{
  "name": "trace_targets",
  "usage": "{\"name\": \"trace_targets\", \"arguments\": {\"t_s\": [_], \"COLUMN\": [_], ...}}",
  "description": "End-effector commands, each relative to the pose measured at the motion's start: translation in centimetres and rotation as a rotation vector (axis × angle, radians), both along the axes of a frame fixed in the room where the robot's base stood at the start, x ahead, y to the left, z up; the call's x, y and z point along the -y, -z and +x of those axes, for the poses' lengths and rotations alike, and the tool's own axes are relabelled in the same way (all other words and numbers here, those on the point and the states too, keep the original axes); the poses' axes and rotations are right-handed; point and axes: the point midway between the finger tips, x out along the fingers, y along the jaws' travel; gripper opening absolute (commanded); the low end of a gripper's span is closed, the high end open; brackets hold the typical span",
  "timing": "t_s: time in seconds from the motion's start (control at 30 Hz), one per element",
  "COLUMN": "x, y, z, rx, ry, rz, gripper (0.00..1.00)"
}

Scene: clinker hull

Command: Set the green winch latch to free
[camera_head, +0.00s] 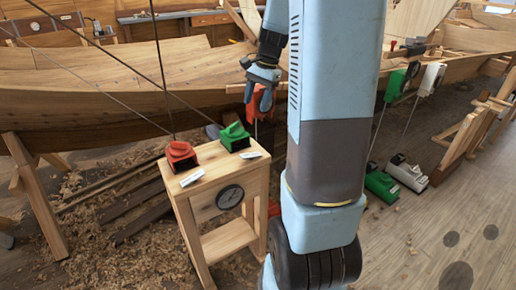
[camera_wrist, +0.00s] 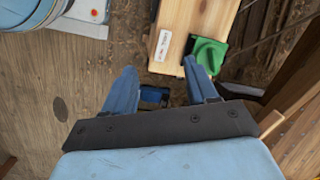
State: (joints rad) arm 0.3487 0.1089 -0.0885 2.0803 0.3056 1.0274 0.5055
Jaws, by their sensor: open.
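A green winch latch (camera_head: 234,136) sits on top of a small wooden stand (camera_head: 223,237), right of a red latch (camera_head: 181,156). A cable runs to it and a white label lies in front of it. My gripper (camera_head: 257,100) is open and empty, pointing down above and behind the green latch in the head view. In the wrist view my gripper (camera_wrist: 159,66) has its fingers spread. The green latch (camera_wrist: 208,54) lies just beyond the right fingertip, on the edge of the wooden top (camera_wrist: 198,18). The label's words are too small to read surely.
A wooden hull (camera_head: 90,85) stands close behind, with a red object (camera_head: 258,113) behind my gripper. Green (camera_head: 381,186) and white (camera_head: 407,174) units stand on the floor at right.

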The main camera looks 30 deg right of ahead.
Motion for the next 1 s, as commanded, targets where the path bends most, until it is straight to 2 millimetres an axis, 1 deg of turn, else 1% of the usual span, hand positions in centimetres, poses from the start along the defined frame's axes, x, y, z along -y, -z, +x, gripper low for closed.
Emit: {"name": "trace_targets", "arguments": {"t_s": [0.03,0.2,0.3,0.4,0.5,0.63,0.77,0.87,1.0], "x": [1.2,4.5,6.3,7.7,8.5,9.0,8.7,8.2,7.2], "y": [1.2,4.9,7.0,8.7,9.8,10.5,11.4,12.6,14.8], "z": [0.7,2.4,3.1,3.6,3.8,3.9,3.9,3.9,3.8], "rx": [-0.027,-0.102,-0.142,-0.172,-0.193,-0.204,-0.207,-0.207,-0.209], "ry": [0.044,0.191,0.268,0.328,0.368,0.392,0.394,0.393,0.393], "rz": [0.018,0.076,0.104,0.127,0.141,0.15,0.152,0.151,0.152], "gripper": [0.57,0.57,0.57,0.57,0.57,0.57,0.57,0.57,0.57]}}
